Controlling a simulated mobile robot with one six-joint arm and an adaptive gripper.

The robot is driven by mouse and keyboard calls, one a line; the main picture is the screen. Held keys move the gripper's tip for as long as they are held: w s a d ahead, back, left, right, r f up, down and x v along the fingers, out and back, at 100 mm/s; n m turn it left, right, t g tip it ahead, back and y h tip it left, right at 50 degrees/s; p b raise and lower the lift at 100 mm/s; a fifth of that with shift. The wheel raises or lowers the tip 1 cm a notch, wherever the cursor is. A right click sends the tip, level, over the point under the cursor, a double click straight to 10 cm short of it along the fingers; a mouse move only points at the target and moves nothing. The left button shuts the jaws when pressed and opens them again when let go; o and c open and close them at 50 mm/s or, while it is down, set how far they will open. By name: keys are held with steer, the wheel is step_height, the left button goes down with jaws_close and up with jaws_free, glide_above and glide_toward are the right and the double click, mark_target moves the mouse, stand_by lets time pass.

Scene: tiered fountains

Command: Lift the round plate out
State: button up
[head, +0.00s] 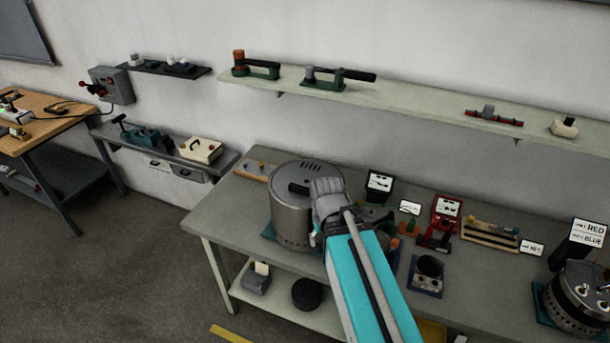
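A large steel drum (292,218) stands near the left end of the grey bench. A grey round plate (290,172) with a few dark slots sits at the drum's top, level with its rim as far as I can see. A dark bar-shaped handle (299,188) shows on the plate. My gripper (318,195) is over the right part of the drum's top, close to the handle. My arm hides the drum's right side. The fingertips are too small and covered to tell whether they are open, shut or touching the handle.
The bench (225,205) holds several gauges and small devices right of my arm. A second steel drum (578,300) stands at the far right. A wall shelf (410,97) with tools runs behind and above. The floor at left is clear.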

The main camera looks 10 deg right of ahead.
step_height(320, 180, up, 13)
steer(key=w+p, duration=0.2)
steer(key=p, duration=1)
step_height(320, 180, up, 7)
steer(key=n+p, duration=0.7)
steer(key=n, duration=0.3)
glide_above(299, 188)
steer(key=shift+w+a+n, duration=0.1)
steer(key=shift+a+n, duration=0.1)
steer(key=shift+n, duration=0.5)
step_height(299, 188, down, 9)
steer(key=b, duration=0.9)
steer(key=shift+d+r, duration=0.1)
steer(key=shift+r, duration=0.1)
